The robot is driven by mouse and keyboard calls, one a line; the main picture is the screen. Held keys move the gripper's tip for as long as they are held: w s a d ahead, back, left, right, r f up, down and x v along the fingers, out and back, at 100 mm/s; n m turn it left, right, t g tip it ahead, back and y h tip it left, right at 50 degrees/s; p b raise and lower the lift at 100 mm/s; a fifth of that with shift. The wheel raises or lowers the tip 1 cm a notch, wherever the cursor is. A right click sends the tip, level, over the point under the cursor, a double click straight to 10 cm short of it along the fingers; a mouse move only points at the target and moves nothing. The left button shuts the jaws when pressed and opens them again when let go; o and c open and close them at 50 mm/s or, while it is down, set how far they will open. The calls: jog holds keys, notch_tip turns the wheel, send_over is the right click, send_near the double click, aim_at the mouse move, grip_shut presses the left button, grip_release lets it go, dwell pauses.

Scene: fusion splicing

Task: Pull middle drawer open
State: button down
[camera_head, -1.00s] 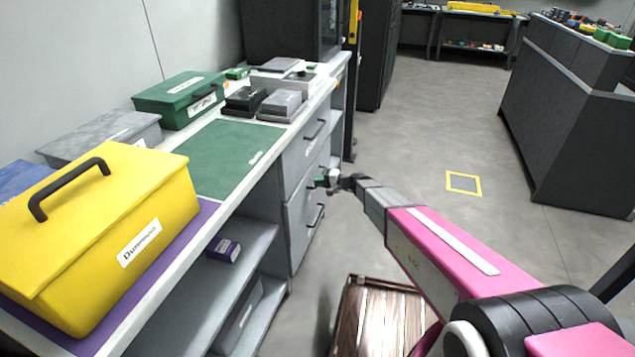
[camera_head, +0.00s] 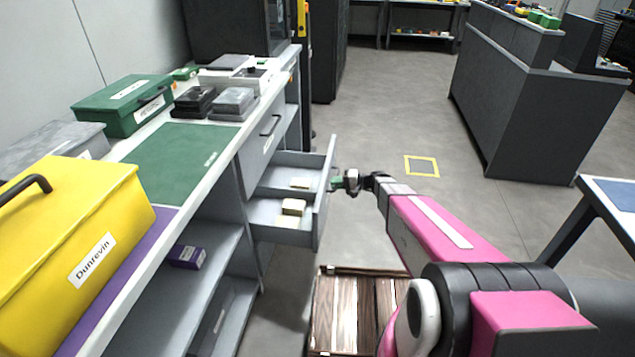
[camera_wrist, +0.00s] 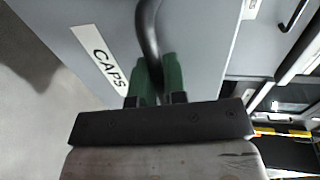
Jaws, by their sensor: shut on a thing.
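The middle drawer (camera_head: 318,215) stands pulled out from the grey cabinet in the head view, below a shut top drawer (camera_head: 259,145). Small pale boxes (camera_head: 293,207) lie inside it. In the wrist view its grey front (camera_wrist: 190,35) carries a label reading "CAPS" (camera_wrist: 97,55) and a dark curved handle (camera_wrist: 147,30). My gripper (camera_head: 338,182) is at the drawer's front, its green fingers (camera_wrist: 155,80) shut around the handle. The fingers partly hide the handle's lower end.
A wooden crate (camera_head: 330,272) stands on the floor below my arm. The worktop holds a yellow case (camera_head: 110,225), a green case (camera_head: 105,117) and a green mat (camera_head: 190,150). A blue-topped table (camera_head: 612,190) is at the right. Floor beyond my arm is clear.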

jog(key=f+v, duration=0.1)
jog(key=v, duration=0.6)
jog(key=shift+d+f, duration=0.25)
jog(key=shift+d, duration=0.05)
jog(key=c, duration=1.2)
grip_release()
jog(key=v, duration=1)
jog(key=shift+d+r, duration=0.1)
jog(key=shift+d, duration=0.3)
